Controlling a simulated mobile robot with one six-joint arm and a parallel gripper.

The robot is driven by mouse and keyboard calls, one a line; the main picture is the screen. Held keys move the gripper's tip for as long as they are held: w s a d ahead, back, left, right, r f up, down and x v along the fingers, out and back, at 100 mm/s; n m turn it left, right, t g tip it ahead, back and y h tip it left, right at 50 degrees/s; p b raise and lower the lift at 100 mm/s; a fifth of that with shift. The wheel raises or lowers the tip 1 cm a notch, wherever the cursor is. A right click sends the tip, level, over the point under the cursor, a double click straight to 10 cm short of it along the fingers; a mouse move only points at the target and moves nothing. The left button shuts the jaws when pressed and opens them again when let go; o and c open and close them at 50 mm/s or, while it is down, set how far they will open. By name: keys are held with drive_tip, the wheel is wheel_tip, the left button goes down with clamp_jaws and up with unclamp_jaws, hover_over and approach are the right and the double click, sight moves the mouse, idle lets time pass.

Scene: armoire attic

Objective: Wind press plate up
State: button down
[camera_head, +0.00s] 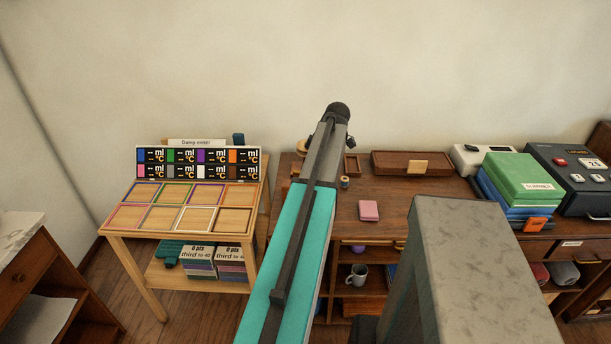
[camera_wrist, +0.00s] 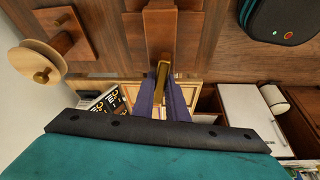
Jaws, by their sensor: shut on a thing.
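In the wrist view my gripper (camera_wrist: 163,80), with dark blue fingers, is shut on a small brass-coloured handle (camera_wrist: 163,67). The handle sits at the near end of a brown wooden piece (camera_wrist: 160,28), apparently part of the press. I cannot make out the press plate or its height. In the head view my arm covers my gripper and most of what it holds. Only small wooden parts (camera_head: 302,146) show beside the arm, and I cannot tell whether they belong to the press.
A pale wooden wheel (camera_wrist: 32,62) is close on the left in the wrist view, and a dark rounded device (camera_wrist: 282,18) is at upper right. On the desk are a pink block (camera_head: 369,210), a wooden tray (camera_head: 411,162) and stacked green books (camera_head: 523,176). A sorting table (camera_head: 150,233) stands left.

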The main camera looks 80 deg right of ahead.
drive_tip(key=c, duration=1.8)
unclamp_jaws()
drive_tip(key=shift+s, duration=0.25)
drive_tip(key=shift+o, duration=0.2)
drive_tip(key=shift+w, duration=0.1)
drive_tip(key=shift+r, duration=0.15)
drive_tip(key=b+v, duration=0.2)
drive_tip(key=v, duration=1.1)
drive_tip(key=shift+r, duration=0.25)
drive_tip(key=shift+a, duration=0.1)
